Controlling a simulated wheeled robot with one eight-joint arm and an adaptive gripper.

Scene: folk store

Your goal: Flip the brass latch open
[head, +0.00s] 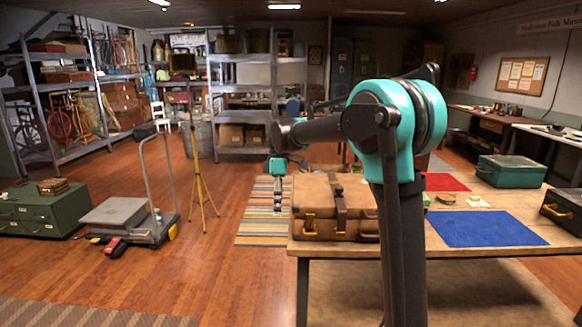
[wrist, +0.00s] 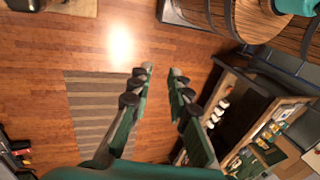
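A brown leather suitcase (head: 325,208) with dark straps lies closed on the near left of the wooden table. A small brass-coloured fitting (head: 310,221) shows on its front left; I cannot tell from here whether it is a latch or how it is set. My gripper (head: 278,206) hangs in the air just left of the suitcase in the head view, apart from it. In the wrist view my gripper (wrist: 163,72) is open, its two fingers apart with only floor between them. I cannot make out a latch in the wrist view.
A blue cloth (head: 487,229), a red cloth (head: 446,182) and a green case (head: 510,171) lie on the table. A dark case (head: 563,209) sits at its right edge. A striped rug (head: 262,222) and a yellow tripod (head: 200,185) are left of the table.

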